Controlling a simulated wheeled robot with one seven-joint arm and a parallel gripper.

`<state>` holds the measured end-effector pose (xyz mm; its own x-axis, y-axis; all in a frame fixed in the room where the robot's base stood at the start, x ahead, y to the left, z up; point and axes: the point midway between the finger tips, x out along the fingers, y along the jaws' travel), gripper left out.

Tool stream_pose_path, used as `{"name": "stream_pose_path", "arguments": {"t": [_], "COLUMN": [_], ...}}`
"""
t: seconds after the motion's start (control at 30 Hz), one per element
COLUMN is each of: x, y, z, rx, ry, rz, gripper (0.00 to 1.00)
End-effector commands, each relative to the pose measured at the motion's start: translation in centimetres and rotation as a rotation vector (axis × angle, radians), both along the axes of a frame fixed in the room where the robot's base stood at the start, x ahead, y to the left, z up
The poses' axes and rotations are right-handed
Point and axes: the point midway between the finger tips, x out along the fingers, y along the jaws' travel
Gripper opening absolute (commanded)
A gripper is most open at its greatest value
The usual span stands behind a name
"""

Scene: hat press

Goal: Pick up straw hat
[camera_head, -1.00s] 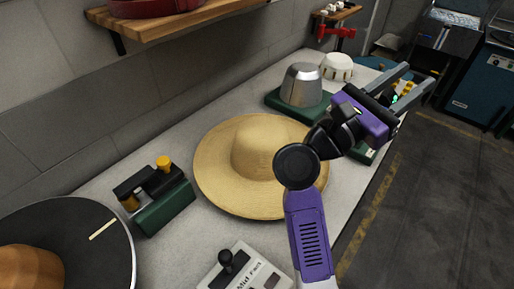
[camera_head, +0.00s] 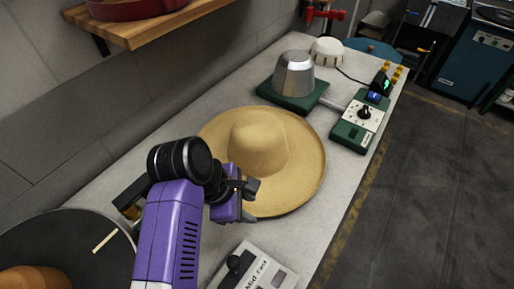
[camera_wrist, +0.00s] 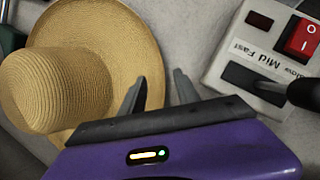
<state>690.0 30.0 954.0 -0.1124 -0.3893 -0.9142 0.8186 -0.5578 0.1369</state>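The straw hat (camera_head: 292,150) is tan with a round crown and a wide brim. It lies crown up on the grey worktop, and its near-left brim is partly hidden behind my arm in the head view. My gripper (camera_head: 252,202) is over the near-left side of the brim. In the wrist view the hat (camera_wrist: 65,75) fills the left side.
A control box (camera_head: 262,268) with a lever and red switch (camera_wrist: 303,38) stands close by. A metal hat block (camera_head: 294,74) on a green base and a green control unit (camera_head: 361,118) stand beyond the hat. A black disc (camera_head: 60,235) is at lower left; a wooden shelf (camera_head: 150,32) overhangs upper left.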

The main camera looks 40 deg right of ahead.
Motion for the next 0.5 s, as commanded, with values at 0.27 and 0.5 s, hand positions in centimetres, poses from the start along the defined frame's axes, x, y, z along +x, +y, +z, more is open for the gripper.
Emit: {"name": "stream_pose_path", "arguments": {"t": [0.27,0.5], "x": [-0.6,-1.0], "y": [-1.3,-2.4], "z": [-1.9,-4.6], "rx": [-0.007,-0.006], "ry": [0.002,0.002], "rz": [0.002,0.003], "gripper": [0.38,0.38]}}
